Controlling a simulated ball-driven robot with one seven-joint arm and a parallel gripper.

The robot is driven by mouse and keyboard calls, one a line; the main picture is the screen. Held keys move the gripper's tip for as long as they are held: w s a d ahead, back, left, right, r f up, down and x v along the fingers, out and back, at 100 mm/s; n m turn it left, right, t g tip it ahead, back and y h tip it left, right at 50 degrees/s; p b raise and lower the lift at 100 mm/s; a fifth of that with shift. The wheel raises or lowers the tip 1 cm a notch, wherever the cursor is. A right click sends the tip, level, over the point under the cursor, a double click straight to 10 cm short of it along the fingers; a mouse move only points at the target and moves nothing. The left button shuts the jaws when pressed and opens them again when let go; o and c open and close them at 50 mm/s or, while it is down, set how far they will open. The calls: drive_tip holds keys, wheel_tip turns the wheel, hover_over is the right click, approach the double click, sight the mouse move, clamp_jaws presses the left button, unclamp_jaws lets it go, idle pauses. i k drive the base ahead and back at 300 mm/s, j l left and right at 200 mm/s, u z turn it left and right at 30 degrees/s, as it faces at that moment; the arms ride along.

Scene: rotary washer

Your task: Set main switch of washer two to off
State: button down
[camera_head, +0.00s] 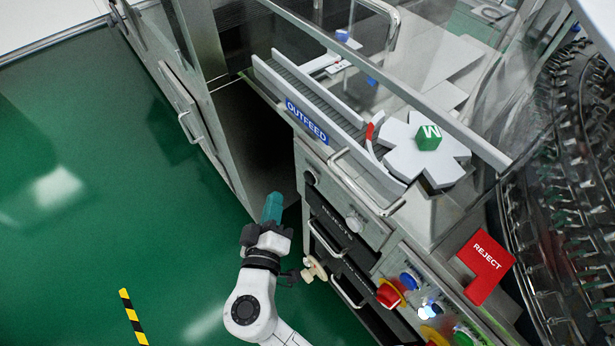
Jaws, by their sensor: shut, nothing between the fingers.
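My gripper (272,205) has teal fingers and is shut and empty. It is over the green floor, left of the washer's front and apart from the controls. A red control on a yellow base (389,294) sits on the front control panel, to the right of and below my gripper in the picture. It may be the main switch; its label and setting are too small to read. A beige star-shaped knob (314,268) shows close beside my wrist, and I cannot tell what it controls. No marking for washer two is legible.
The panel also has a blue button (409,280), a lit white one (428,311) and a green one (464,338). Drawer handles (324,240) and a rail (365,184) stick out from the front. A red REJECT box (486,265) is at right. The green floor (100,210) is open at left.

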sight(390, 299)
drive_tip(key=k+j, duration=0.15)
drive_tip(key=k, duration=0.35)
drive_tip(key=k+j, duration=0.1)
drive_tip(key=k, duration=0.4)
